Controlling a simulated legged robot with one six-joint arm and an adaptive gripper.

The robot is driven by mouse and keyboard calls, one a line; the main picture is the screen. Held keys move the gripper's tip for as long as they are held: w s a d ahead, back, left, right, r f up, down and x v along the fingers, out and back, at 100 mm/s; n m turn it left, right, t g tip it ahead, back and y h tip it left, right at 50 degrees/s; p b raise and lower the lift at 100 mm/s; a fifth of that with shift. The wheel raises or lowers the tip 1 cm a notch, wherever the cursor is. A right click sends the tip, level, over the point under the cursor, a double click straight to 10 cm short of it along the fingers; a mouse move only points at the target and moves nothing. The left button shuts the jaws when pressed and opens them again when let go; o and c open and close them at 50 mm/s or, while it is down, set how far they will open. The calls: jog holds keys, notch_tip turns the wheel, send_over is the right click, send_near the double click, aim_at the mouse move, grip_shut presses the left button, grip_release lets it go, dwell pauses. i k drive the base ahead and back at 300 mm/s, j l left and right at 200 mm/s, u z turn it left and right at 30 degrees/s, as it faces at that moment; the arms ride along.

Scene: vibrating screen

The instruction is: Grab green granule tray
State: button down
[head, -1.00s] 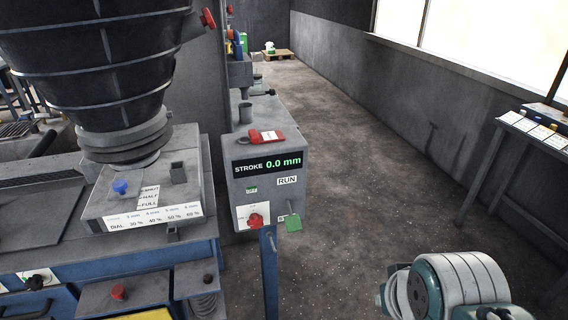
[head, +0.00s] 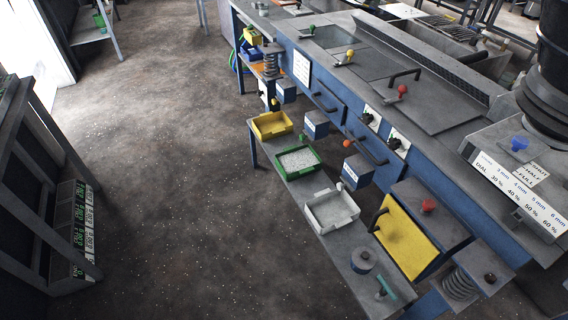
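The green tray (head: 281,167) sits on a low grey bench in the middle of the head view. It is filled with pale granules (head: 298,160). It stands between a yellow tray (head: 271,124) above it in the picture and a white-grey tray (head: 331,210) below it. Both of these look empty. My gripper and arm do not show in the head view now.
The low bench (head: 292,191) runs along the blue vibrating screen machine (head: 340,120). Blue outlet boxes (head: 357,170) hang beside the trays. Open floor (head: 180,190) lies left; a dark rack (head: 40,170) stands beyond.

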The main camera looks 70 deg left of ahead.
aim_at(296, 162)
jog(key=u, duration=2.45)
jog(key=i+j+u, duration=0.3)
jog(key=i+u, duration=0.3)
jog(key=i, duration=0.15)
jog(key=i+j+z, duration=0.2)
jog(key=i, duration=0.2)
jog(key=i+z, duration=0.15)
jog(key=i, duration=0.25)
jog(key=i+j+z, duration=0.2)
jog(key=i, duration=0.15)
jog(key=i+j+z, duration=0.5)
jog(key=l, duration=0.1)
